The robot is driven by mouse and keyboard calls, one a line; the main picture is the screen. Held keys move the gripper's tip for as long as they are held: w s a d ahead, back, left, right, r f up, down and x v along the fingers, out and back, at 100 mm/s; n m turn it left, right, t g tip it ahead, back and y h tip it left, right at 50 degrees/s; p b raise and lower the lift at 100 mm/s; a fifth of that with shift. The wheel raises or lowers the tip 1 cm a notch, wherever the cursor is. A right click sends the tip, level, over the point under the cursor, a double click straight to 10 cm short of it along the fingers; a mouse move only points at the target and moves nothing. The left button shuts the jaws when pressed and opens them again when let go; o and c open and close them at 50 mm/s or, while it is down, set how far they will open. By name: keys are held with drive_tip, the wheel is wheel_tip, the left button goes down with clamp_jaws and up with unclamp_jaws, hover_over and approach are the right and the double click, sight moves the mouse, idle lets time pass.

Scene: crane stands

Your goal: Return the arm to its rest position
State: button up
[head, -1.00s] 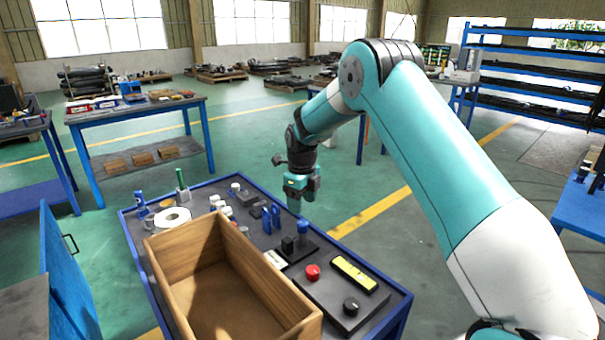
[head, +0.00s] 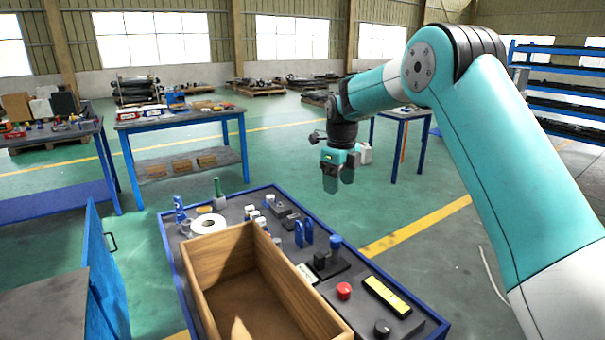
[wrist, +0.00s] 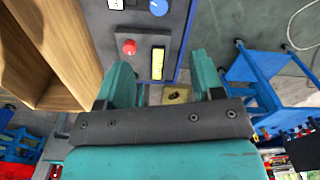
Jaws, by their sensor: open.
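My gripper (head: 338,184) hangs pointing down above the far right side of the blue-edged bench (head: 427,327), apart from everything on it. In the wrist view my gripper (wrist: 163,80) shows two teal fingers spread apart with nothing held between them. My teal and white arm reaches in from the right, bent at a high elbow.
An open wooden box (head: 209,287) stands on the bench's near side. A blue-topped post (head: 335,243), a red button (head: 344,291) and a yellow bar (head: 387,296) lie below my gripper. Other tables (head: 180,121) stand behind.

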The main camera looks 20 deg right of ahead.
drive_tip(key=s+a+r+n+y, duration=0.1)
drive_tip(key=s+a+r+n, duration=0.3)
drive_tip(key=s+a+n, duration=0.45)
drive_tip(key=s+a+r+n+y, duration=0.1)
drive_tip(key=s+a+r+n, duration=0.35)
drive_tip(key=s+n, duration=0.6)
drive_tip(key=s+a+n+y, duration=0.1)
drive_tip(key=s+a+n, duration=0.2)
drive_tip(key=s+n, duration=0.6)
drive_tip(key=s+a+f+n+y+p, duration=0.1)
drive_tip(key=s+a+n, duration=0.2)
drive_tip(key=s+n, duration=0.7)
drive_tip(key=shift+a+f, duration=0.2)
drive_tip(key=shift+a, duration=0.05)
